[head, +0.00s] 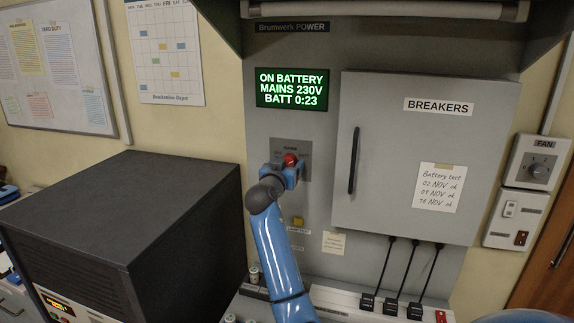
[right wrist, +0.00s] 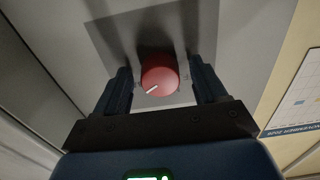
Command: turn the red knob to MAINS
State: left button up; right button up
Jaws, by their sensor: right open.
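The red knob (head: 290,159) sits on a grey plate (head: 276,147) on the panel, below the green display (head: 291,89), which reads ON BATTERY, MAINS 230V, BATT 0:23. In the right wrist view the knob (right wrist: 160,78) shows a white pointer line towards the lower left of that picture. The plate's position labels are too small or covered to read. My right gripper (head: 287,172) is at the knob. Its two fingers (right wrist: 164,86) stand open on either side of the knob, with gaps visible between them and it. My left gripper is not in view.
The closed BREAKERS door (head: 395,150) with a black handle is right of the knob. A yellow button (head: 298,222) is below it. A big dark box (head: 130,215) stands at left. Black cables (head: 411,270) plug in at lower right. A fan dial (head: 542,169) is at far right.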

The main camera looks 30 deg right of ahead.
jog(key=shift+c, duration=0.5)
jog(key=c, duration=1)
jog(key=shift+o, duration=0.2)
